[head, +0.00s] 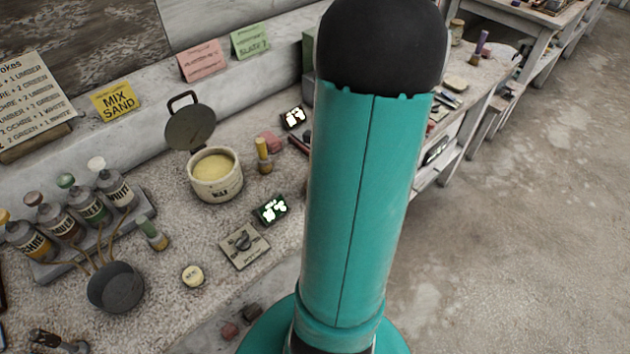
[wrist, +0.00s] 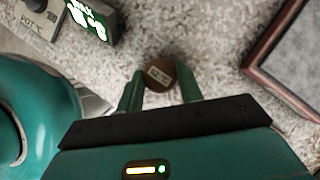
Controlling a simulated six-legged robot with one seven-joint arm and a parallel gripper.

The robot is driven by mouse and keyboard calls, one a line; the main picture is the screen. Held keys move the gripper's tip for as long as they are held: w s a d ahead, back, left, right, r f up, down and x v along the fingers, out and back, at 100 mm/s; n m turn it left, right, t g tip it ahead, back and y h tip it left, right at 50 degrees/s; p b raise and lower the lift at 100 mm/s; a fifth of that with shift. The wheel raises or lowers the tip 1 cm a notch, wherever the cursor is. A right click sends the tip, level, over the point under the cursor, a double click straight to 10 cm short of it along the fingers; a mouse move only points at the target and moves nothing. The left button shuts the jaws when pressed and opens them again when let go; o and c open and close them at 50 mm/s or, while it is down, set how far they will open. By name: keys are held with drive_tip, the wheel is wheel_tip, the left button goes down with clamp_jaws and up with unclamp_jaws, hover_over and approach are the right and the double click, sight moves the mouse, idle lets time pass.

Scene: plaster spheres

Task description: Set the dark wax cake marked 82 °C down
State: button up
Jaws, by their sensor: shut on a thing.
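The dark wax cake (wrist: 159,75) is a small brown disc with a pale label that appears to read 82 °C. It sits between the two green fingertips of my gripper (wrist: 160,88) in the wrist view, and the gripper is shut on it. The label faces the camera. Speckled worktop shows around and beyond it; I cannot tell whether the cake touches the surface. In the head view my teal arm hides the gripper and this cake. A pale yellow cake with a label (head: 193,276) lies on the worktop in the head view.
A dial box (head: 243,246) and lit display (head: 271,209) stand near a lidded pot of yellow wax (head: 216,175). A small dark pan (head: 116,287) and bottle rack (head: 92,232) are left. A brown-rimmed grey tray (wrist: 258,62) lies right of the cake; speckled worktop between is clear.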

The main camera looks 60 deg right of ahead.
drive_tip(key=shift+f, duration=0.4)
drive_tip(key=o, duration=1)
drive_tip(key=shift+o, duration=0.2)
drive_tip(key=shift+r, duration=0.1)
drive_tip(key=shift+r, duration=1.9)
